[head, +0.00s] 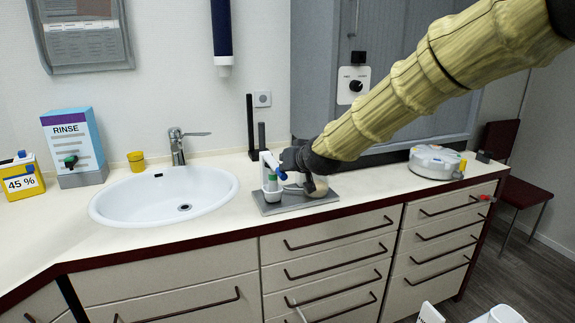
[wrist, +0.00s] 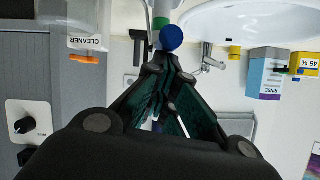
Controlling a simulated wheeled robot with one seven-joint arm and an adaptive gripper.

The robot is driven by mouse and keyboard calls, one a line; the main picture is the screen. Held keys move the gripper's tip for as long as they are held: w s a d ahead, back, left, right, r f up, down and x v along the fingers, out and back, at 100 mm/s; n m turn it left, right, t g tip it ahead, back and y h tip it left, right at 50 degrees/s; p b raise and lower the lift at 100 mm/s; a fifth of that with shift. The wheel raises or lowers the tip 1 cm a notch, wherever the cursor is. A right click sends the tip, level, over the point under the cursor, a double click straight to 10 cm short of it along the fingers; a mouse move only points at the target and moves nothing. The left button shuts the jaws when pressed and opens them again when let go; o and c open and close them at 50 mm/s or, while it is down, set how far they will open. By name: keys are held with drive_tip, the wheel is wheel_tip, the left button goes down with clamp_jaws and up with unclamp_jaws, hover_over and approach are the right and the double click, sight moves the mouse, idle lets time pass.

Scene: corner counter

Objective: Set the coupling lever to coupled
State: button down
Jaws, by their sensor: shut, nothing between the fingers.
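A small white stand (head: 266,160) with a blue handle (head: 275,168), apparently the coupling lever, is on a grey base plate (head: 272,208) at the sink's right. My gripper partly hides the stand, and no lever markings are readable.
The sink (head: 165,196) and tap (head: 178,148) are left of the stand. A dark upright bracket (head: 251,125) is behind it. A round white device (head: 436,160) stands at the right. The RINSE box (head: 75,145) and yellow 45 % box (head: 20,178) stand far left.

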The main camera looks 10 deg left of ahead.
drive_tip(key=shift+s+f, duration=0.25)
drive_tip(key=shift+f, duration=0.35)
drive_tip(key=shift+d+r, duration=0.1)
drive_tip(key=w+r+v, duration=0.1)
drive_tip(key=r+v, duration=0.1)
drive_tip(key=v, duration=0.9)
drive_tip(key=shift+d+r+p, duration=0.15)
drive_tip(key=shift+d+p, duration=0.05)
drive_tip(key=shift+p, duration=0.25)
drive_tip(key=shift+s+a, duration=0.1)
drive_tip(key=shift+s, duration=0.05)
